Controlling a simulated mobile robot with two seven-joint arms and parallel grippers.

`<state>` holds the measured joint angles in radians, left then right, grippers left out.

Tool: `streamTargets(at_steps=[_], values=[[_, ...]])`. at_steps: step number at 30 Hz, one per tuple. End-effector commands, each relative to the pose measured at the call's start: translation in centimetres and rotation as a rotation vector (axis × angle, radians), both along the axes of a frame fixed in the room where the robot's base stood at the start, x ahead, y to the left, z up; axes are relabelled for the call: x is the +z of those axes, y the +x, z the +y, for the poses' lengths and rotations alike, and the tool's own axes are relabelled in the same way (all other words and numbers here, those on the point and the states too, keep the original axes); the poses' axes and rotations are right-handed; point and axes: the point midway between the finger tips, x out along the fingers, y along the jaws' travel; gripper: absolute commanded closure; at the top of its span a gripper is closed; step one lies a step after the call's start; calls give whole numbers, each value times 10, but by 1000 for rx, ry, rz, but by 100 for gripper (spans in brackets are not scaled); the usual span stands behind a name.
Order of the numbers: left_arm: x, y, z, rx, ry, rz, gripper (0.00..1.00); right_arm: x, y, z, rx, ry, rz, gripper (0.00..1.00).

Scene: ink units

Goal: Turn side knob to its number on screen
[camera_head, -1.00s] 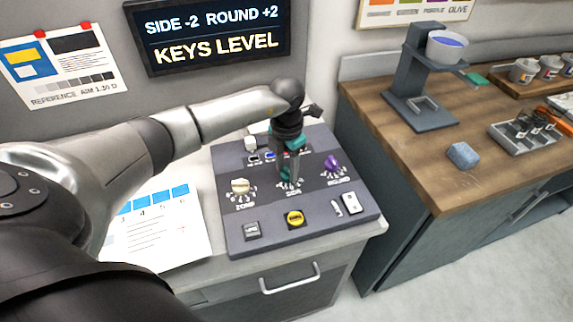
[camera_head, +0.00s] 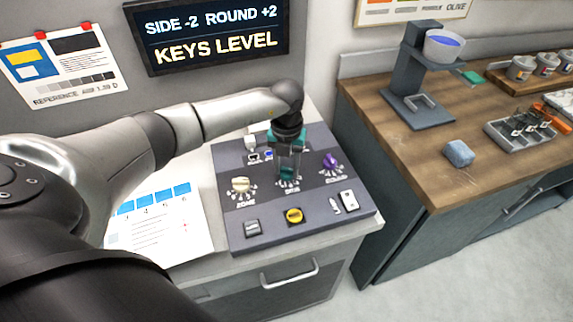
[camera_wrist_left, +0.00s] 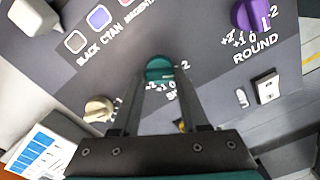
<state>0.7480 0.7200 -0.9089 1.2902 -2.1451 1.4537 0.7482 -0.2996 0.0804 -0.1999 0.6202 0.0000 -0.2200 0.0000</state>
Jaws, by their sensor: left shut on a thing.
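The screen (camera_head: 213,33) reads "SIDE -2 ROUND +2" and "KEYS LEVEL". My left gripper (camera_head: 288,179) points down at the middle knob of the grey panel (camera_head: 333,203). In the left wrist view its fingertips are shut on the teal side knob (camera_wrist_left: 159,67). The fingers hide most of this knob in the head view. Numbers are printed around it, but the fingers cover part of them, and I cannot tell which one it points to. My right gripper is not in view.
On the panel, a cream knob (camera_head: 240,185) is left of the gripper and a purple round knob (camera_head: 331,161) is right. A yellow button (camera_head: 294,215) and a white switch (camera_head: 348,199) sit in front. A wooden bench (camera_head: 430,160) stands to the right.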

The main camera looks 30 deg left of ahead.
Motion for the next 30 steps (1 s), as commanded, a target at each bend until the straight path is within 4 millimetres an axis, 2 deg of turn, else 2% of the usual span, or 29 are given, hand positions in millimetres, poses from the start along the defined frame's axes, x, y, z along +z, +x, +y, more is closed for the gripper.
streamTargets(at_steps=[12, 13, 21, 30], values=[[1, 1, 0, 12, 0, -2, 100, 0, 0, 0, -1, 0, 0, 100], [1, 1, 0, 12, 0, -2, 54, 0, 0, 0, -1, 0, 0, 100], [0, 0, 0, 10, 0, -1, 26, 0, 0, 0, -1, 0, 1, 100], [4, 1, 1, 9, 1, -2, 26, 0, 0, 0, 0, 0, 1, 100]])
